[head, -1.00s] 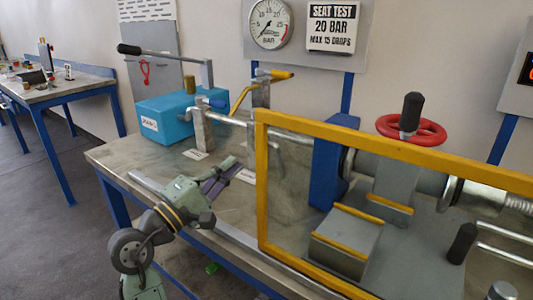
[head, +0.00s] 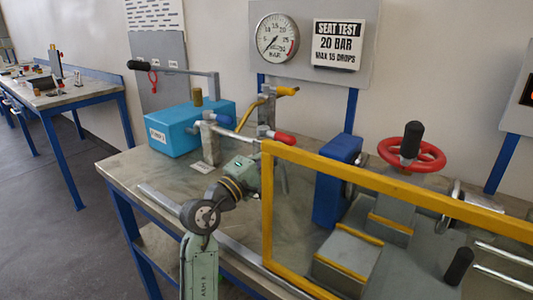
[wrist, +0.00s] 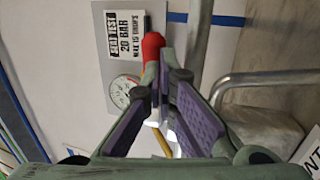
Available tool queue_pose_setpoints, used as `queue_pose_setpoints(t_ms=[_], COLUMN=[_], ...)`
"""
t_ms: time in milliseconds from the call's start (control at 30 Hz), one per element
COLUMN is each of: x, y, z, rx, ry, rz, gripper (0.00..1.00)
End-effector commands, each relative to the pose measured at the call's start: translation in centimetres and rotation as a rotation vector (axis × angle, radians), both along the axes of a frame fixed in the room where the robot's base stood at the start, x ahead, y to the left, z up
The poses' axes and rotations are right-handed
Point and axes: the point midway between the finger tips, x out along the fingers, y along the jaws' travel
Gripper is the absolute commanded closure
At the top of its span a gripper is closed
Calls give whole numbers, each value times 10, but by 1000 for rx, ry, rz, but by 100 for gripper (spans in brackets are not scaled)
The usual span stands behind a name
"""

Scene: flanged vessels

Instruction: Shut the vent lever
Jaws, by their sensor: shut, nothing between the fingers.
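A lever with a red grip (head: 284,138) sticks out by the upper left corner of the yellow frame in the head view. The red grip also shows in the wrist view (wrist: 152,46), just beyond my fingertips. My gripper (wrist: 162,88) is shut and empty, with its purple-lined fingers angled together. I cannot tell whether the fingertips touch the lever. In the head view the wrist end of my arm is low beside the valve post (head: 209,145), and the fingers are mostly hidden. A tag ending in "NT" (wrist: 312,152) is partly in the wrist view.
The yellow-framed guard (head: 268,210) stands close on the right. A blue box (head: 185,130) with a black-handled lever stands on the left of the bench. A blue grip (head: 217,118) and yellow grip (head: 287,91) are near the red one. A gauge (head: 277,37) hangs behind.

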Motion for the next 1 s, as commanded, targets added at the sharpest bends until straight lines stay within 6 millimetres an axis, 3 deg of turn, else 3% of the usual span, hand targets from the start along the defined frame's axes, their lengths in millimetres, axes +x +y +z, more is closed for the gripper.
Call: queue_pose_setpoints(t_ms=[1000], x=[13], y=[-18], z=[3], rx=[1], ry=[-2], rz=[-3], gripper=[100])
